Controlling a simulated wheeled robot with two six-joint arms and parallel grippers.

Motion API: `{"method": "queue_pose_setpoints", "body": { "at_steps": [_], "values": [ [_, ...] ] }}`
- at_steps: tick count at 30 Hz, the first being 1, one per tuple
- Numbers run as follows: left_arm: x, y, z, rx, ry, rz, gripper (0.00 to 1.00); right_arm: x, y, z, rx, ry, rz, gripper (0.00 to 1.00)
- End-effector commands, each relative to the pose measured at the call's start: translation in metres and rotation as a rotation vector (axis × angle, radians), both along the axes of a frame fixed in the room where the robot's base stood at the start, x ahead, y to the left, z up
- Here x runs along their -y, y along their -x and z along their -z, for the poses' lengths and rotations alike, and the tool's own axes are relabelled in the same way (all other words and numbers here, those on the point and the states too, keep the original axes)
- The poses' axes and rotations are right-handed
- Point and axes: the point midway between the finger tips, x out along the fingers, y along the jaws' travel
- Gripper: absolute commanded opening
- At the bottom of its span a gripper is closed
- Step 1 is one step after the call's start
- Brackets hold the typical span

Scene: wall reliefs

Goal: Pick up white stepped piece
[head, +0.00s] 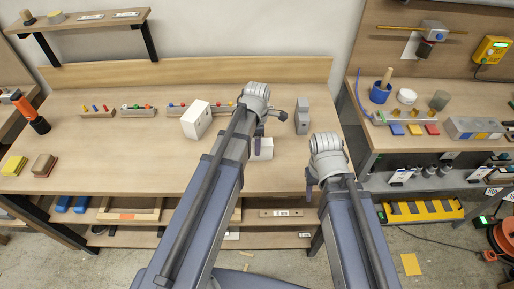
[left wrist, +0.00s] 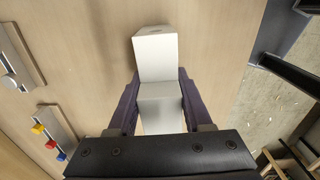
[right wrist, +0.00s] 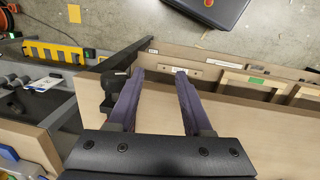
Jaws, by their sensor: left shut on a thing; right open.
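The white stepped piece (left wrist: 156,57) is between the fingers of my left gripper (left wrist: 159,82) in the left wrist view, with a raised block at the far end and a lower step nearer. My left gripper is shut on it. In the head view the white stepped piece (head: 265,149) shows partly behind my left gripper (head: 260,131) at the workbench; I cannot tell whether it touches the top. My right gripper (head: 310,183) is open and empty near the front right of the bench; its spread fingers also show in the right wrist view (right wrist: 160,76).
A white block (head: 196,120) stands on the workbench (head: 120,165) left of my left arm. A grey stepped piece (head: 302,117) stands to the right. Racks with coloured pegs (head: 137,110) line the back.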

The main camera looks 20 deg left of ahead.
Motion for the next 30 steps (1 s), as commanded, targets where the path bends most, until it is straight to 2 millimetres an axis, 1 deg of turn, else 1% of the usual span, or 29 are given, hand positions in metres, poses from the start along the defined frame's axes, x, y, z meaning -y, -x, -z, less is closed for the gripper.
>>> {"method": "queue_pose_setpoints", "body": {
  "at_steps": [8,14,20,30],
  "values": [
    [0.0,0.0,0.0,0.0,0.0,0.0,0.0,0.0,0.0,0.0,0.0,0.0,0.0,0.5],
    [0.0,0.0,-0.007,0.0,0.0,0.0,0.0,0.0,0.0,-0.007,0.0,0.0,0.0,0.5],
    [0.0,0.0,-0.027,0.0,0.0,0.0,0.0,0.0,0.0,-0.027,0.0,0.0,0.0,0.5],
    [0.0,0.0,-0.08,0.0,0.0,0.0,0.0,0.0,0.0,-0.08,0.0,0.0,-0.001,0.5]
  ]
}}
